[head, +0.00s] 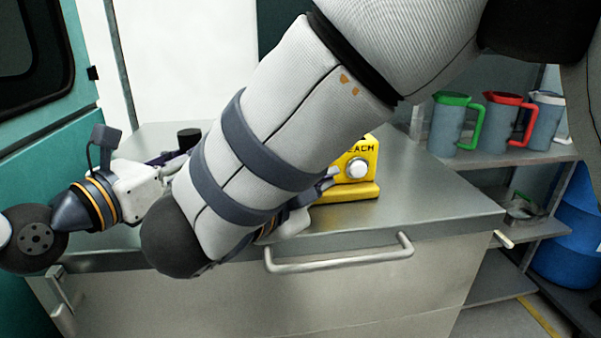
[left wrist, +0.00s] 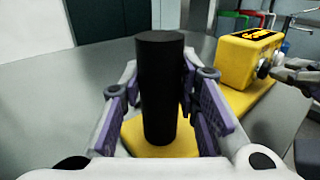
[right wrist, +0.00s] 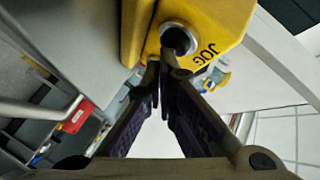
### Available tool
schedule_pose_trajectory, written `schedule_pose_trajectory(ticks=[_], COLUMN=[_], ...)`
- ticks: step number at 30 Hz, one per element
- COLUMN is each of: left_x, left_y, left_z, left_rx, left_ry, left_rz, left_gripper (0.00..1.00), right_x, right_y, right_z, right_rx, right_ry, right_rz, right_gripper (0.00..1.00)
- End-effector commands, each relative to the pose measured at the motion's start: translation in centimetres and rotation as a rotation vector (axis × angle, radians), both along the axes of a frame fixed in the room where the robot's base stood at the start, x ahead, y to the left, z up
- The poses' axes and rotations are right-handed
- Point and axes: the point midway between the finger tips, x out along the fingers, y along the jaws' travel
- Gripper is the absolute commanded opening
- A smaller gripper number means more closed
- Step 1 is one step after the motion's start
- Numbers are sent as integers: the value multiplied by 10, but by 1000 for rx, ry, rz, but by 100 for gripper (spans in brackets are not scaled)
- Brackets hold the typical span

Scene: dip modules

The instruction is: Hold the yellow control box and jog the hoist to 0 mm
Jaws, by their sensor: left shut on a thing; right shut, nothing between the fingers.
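The yellow control box (head: 366,158) sits on the metal worktop, with a round silver button (head: 356,167) on its front. Lettering ending in "EACH" is partly hidden by my right arm; "JOG" reads beside the button (right wrist: 178,38) in the right wrist view. A black upright post (left wrist: 160,90) rises from the yellow base (left wrist: 248,97) at the box's left. My left gripper (left wrist: 160,98) is shut around the post. My right gripper (right wrist: 163,68) is shut and empty, its tips right at the button; whether they touch it I cannot tell. No hoist or millimetre reading is visible.
The metal worktop (head: 430,192) has a front handle (head: 340,258) and clear room right of the box. Green (head: 455,122), red (head: 507,118) and white-topped (head: 545,118) jugs stand on a shelf at right. A blue barrel (head: 570,235) stands beyond. My right arm hides much of the middle.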

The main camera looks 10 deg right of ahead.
Motion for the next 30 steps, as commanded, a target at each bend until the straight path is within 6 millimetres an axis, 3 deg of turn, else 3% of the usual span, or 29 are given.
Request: schedule_pose_trajectory(ticks=[30], left_x=[-1], left_y=[-1], left_z=[0], left_rx=[1], left_ry=[-1], left_rz=[-2], left_gripper=[4], right_x=[8], right_y=[1], right_z=[0], right_rx=[0], right_ry=[0], right_rz=[1], right_gripper=[0])
